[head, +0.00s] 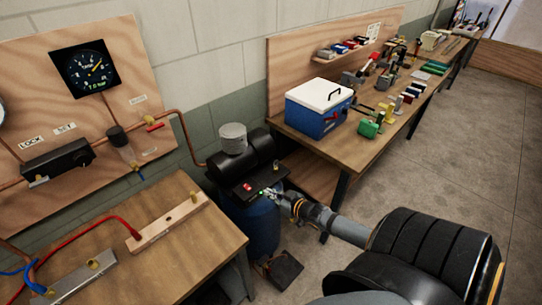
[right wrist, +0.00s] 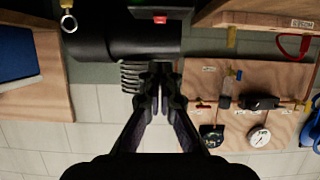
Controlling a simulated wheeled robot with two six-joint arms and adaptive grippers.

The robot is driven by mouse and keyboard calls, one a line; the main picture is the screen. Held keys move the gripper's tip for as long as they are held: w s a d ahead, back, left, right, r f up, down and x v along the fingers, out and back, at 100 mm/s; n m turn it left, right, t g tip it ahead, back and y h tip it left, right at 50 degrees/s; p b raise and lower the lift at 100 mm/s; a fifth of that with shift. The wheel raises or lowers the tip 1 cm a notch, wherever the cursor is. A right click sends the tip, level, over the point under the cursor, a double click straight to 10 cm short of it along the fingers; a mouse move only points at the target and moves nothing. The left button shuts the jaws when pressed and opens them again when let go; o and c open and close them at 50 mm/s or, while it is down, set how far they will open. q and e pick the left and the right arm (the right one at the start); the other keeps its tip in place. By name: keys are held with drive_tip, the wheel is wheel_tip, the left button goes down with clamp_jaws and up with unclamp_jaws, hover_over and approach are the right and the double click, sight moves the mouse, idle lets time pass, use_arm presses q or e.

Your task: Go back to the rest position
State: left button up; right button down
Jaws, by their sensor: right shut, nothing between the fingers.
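My right arm comes in from the lower right of the head view. Its gripper (head: 270,194) is over the right part of a dark plate with a red switch (head: 247,187), in front of a black compressor tank (head: 228,163). I cannot tell whether it touches the plate. In the right wrist view the gripper (right wrist: 157,70) has its fingers together with nothing between them. The red switch (right wrist: 160,19) shows beyond the fingertips there, beside the black tank (right wrist: 110,42). My left gripper is not in view.
A blue drum (head: 262,228) stands below the plate. A wooden table (head: 190,240) with hoses is at the left, below a gauge board (head: 120,105). A long workbench (head: 385,150) carries a blue cooler (head: 318,108) and tools. Open floor (head: 460,160) lies at the right.

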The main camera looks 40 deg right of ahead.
drive_tip(key=shift+f, duration=0.15)
idle(0.3)
drive_tip(key=s+d+f+m+g+h+b, duration=0.1)
drive_tip(key=s+f+g+b, duration=0.1)
drive_tip(key=s+f, duration=0.65)
drive_tip(key=s+d+f+g+h+b, duration=0.1)
drive_tip(key=s+f+g+b, duration=0.15)
drive_tip(key=f, duration=1.05)
drive_tip(key=s+d+f+m+g+h+b, duration=0.1)
drive_tip(key=s+f+g, duration=0.1)
drive_tip(key=s+f, duration=0.6)
drive_tip(key=s+a+f+g+b, duration=0.2)
drive_tip(key=s+a+f, duration=0.4)
drive_tip(key=s+f, duration=0.3)
drive_tip(key=s+a+f+n+g+y+b, duration=0.1)
drive_tip(key=s+a+f+g, duration=0.3)
drive_tip(key=s+a+f, duration=0.2)
drive_tip(key=s+f, duration=0.2)
drive_tip(key=s, duration=0.2)
drive_tip(key=shift+a+f+n+b, duration=0.3)
drive_tip(key=shift+a+f+b, duration=0.05)
drive_tip(key=shift+a, duration=0.05)
drive_tip(key=shift+s, duration=0.1)
